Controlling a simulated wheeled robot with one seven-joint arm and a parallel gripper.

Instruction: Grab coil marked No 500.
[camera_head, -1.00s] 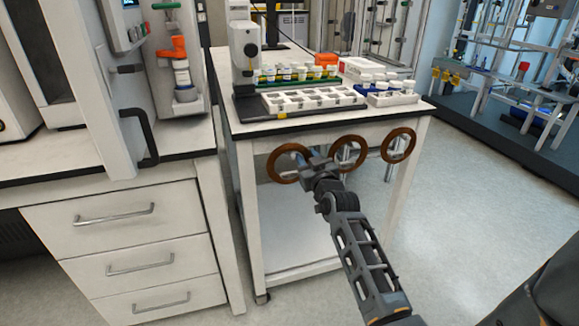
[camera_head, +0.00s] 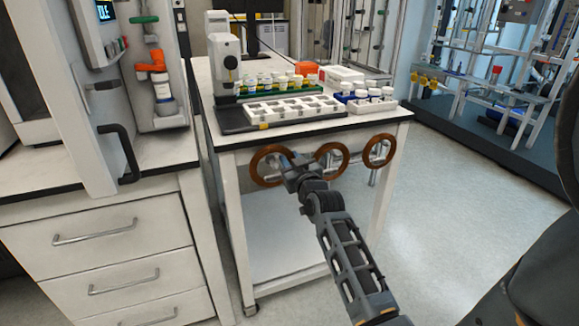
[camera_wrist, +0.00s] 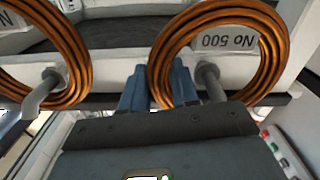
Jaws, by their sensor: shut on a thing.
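That view does not show the label legibly.
The middle coil (camera_head: 331,160) and the right coil (camera_head: 378,150) hang close by on the same table (camera_head: 300,136). A rack of vials and trays (camera_head: 290,108) stands on top. A drawer cabinet (camera_head: 105,250) is on the left. Floor (camera_head: 470,220) to the right is clear.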

